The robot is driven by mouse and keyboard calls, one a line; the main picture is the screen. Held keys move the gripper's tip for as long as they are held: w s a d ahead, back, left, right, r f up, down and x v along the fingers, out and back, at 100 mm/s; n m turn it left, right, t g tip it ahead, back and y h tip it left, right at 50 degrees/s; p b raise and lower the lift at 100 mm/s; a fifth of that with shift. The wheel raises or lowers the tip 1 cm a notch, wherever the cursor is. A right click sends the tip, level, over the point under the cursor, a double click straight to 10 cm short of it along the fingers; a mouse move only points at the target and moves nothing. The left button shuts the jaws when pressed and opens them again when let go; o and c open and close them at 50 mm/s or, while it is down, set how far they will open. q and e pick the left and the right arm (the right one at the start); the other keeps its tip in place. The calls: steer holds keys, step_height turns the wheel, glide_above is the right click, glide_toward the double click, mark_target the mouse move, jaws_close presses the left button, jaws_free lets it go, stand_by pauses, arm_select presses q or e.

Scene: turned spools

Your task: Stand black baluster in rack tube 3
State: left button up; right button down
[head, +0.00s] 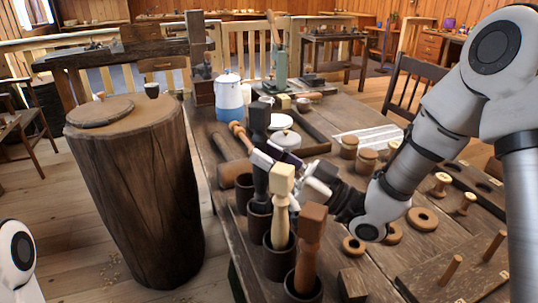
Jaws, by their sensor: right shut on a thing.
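The black baluster (260,116) is upright, its square head on top, in the head view. My right gripper (277,160) comes from the right and is shut on its middle, hiding part of it. Its lower end is at the mouth of a dark rack tube (259,222); I cannot tell how deep it sits. A pale baluster (283,182) stands in the tube in front (279,263), and a brown baluster (312,222) in the nearest tube (303,290). A farther tube (244,190) shows no baluster. No tube numbers are readable. My left gripper is out of view.
A wooden mallet (232,172) lies left of the gripper. A blue and white can (230,97) and a lidded pot (286,139) stand farther back. Wooden rings (422,219), small spools and a pegged board (452,270) lie to the right. A big stump (135,190) stands left.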

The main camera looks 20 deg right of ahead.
step_height(320, 180, down, 3)
steer(key=b, duration=0.2)
steer(key=shift+b, duration=0.35)
steer(key=c, duration=0.8)
jaws_free()
steer(key=shift+v, duration=3.75)
